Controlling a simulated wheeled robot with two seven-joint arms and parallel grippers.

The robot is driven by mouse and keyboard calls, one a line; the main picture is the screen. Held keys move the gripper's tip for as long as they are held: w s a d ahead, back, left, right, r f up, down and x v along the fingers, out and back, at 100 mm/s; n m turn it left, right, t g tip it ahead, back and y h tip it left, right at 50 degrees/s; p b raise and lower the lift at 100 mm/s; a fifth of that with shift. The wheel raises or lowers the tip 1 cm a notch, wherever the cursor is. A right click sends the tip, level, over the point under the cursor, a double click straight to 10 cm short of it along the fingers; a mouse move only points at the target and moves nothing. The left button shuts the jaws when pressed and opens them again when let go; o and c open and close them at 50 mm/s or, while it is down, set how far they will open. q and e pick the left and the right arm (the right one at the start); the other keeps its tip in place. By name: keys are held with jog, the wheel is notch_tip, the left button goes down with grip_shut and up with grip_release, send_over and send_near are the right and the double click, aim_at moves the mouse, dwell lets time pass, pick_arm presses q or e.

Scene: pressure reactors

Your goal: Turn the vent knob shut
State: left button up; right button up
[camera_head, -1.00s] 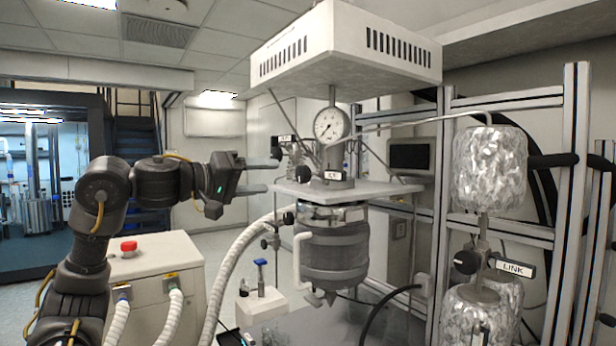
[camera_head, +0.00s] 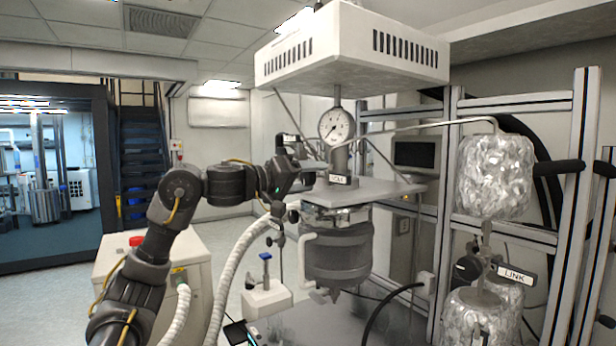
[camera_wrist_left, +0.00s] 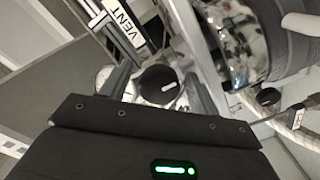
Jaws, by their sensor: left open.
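The vent knob (camera_wrist_left: 158,84) is round and black with a white pointer mark, below a white VENT label (camera_wrist_left: 124,30) in the left wrist view. My left gripper (camera_head: 312,165) is open at the left side of the reactor head, beside the pressure gauge (camera_head: 337,125). In the left wrist view its dark fingers (camera_wrist_left: 158,90) stand on either side of the knob; I cannot tell whether they touch it. In the head view the gripper hides the knob. The reactor vessel (camera_head: 337,250) hangs below the plate. My right gripper is not in view.
A pale plate (camera_head: 385,190) surrounds the reactor head, under a vented white hood (camera_head: 350,50). A white hose (camera_head: 237,280) runs below my left arm. Foil-wrapped vessels (camera_head: 495,175) and a metal frame stand at the right. A small stand (camera_head: 266,298) sits below the gripper.

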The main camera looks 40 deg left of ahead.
pick_arm(q)
jog(key=c, duration=1)
jog(key=shift+o, duration=0.2)
jog(key=m+p, duration=0.1)
jog(key=m, duration=0.3)
jog(key=m+p, duration=0.1)
jog(key=m, duration=0.3)
jog(key=shift+a+m+p, duration=0.1)
jog(key=shift+m+p, duration=0.2)
jog(key=shift+p, duration=0.05)
jog(key=m+p, duration=0.1)
jog(key=m, duration=0.8)
jog(key=shift+p, duration=0.3)
jog(key=shift+m, duration=0.3)
